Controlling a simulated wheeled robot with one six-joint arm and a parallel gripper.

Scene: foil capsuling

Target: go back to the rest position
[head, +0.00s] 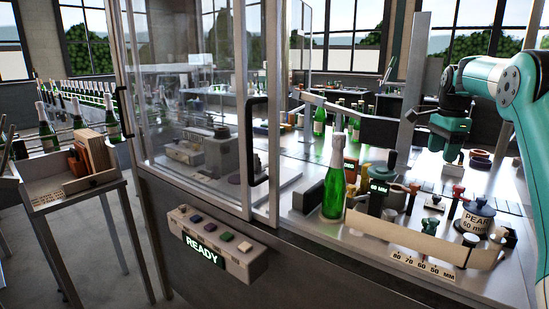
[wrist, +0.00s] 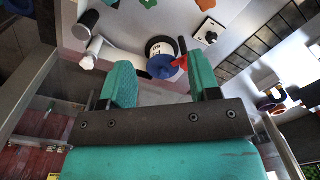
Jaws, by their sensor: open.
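My gripper (head: 453,154) hangs from the teal arm at the right of the head view, over the back of the bench. In the wrist view my gripper (wrist: 162,80) has its two teal fingers spread apart with nothing held between them. A white pot with a blue lid (wrist: 161,58) shows beyond the fingers, with a small red part beside it.
A green bottle (head: 334,190) stands upright on the bench, left of a low scale plate marked 80 to 50 mm (head: 424,268). Clear guard panels (head: 190,90) and a READY button box (head: 217,243) are left.

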